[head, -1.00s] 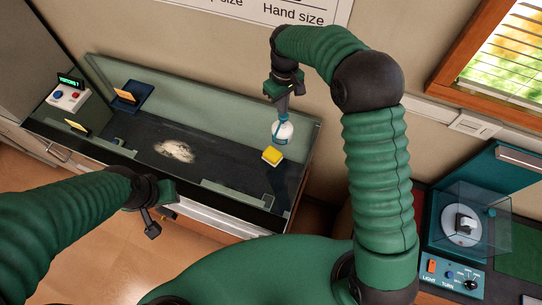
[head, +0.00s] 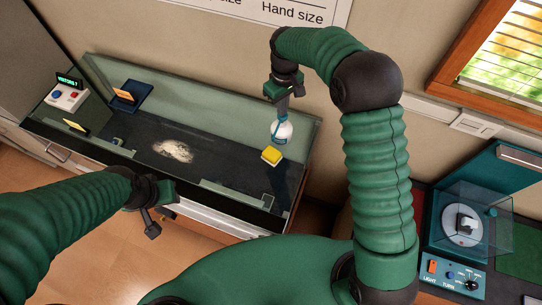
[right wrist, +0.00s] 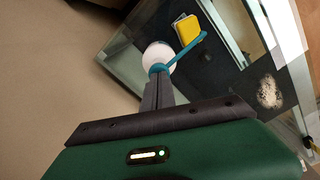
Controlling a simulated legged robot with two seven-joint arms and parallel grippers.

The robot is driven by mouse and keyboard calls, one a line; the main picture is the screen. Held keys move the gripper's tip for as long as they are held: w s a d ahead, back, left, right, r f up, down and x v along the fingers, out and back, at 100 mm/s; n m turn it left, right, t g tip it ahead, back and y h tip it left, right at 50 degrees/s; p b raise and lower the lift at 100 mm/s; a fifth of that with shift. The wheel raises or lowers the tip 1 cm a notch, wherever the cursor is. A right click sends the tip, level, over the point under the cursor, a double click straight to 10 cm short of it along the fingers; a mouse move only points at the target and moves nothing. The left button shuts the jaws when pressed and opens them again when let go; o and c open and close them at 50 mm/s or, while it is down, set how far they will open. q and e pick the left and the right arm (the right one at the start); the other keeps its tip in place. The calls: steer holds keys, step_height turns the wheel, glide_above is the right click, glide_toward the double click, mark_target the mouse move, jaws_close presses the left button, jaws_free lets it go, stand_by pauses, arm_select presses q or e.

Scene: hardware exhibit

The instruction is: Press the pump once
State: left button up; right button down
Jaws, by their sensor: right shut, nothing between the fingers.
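The pump is a teal head with a spout on a white, rounded bottle (head: 284,132), standing upright at the right end of the dark counter (head: 225,160). The bottle (right wrist: 158,54) and its teal spout (right wrist: 185,50) also show in the right wrist view. My right gripper (head: 281,115) points down over the pump with its fingers together and empty. In the right wrist view its fingertips (right wrist: 159,75) overlap the pump head; I cannot tell whether they touch it. My left gripper (head: 157,222) hangs in front of the counter, away from the pump; its finger gap is unclear.
A pale powdery patch (head: 174,151) is mid-counter. A button box (head: 68,97) and a blue stand (head: 131,96) are at the left. Low glass panels edge the counter. A turntable-like device (head: 463,226) stands far right.

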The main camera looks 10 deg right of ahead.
steer(key=shift+d+f, duration=0.1)
steer(key=shift+f, duration=0.4)
steer(key=shift+s+f+b, duration=0.1)
steer(key=shift+f+b, duration=0.35)
steer(key=shift+r+p, duration=0.95)
steer(key=shift+r, duration=0.45)
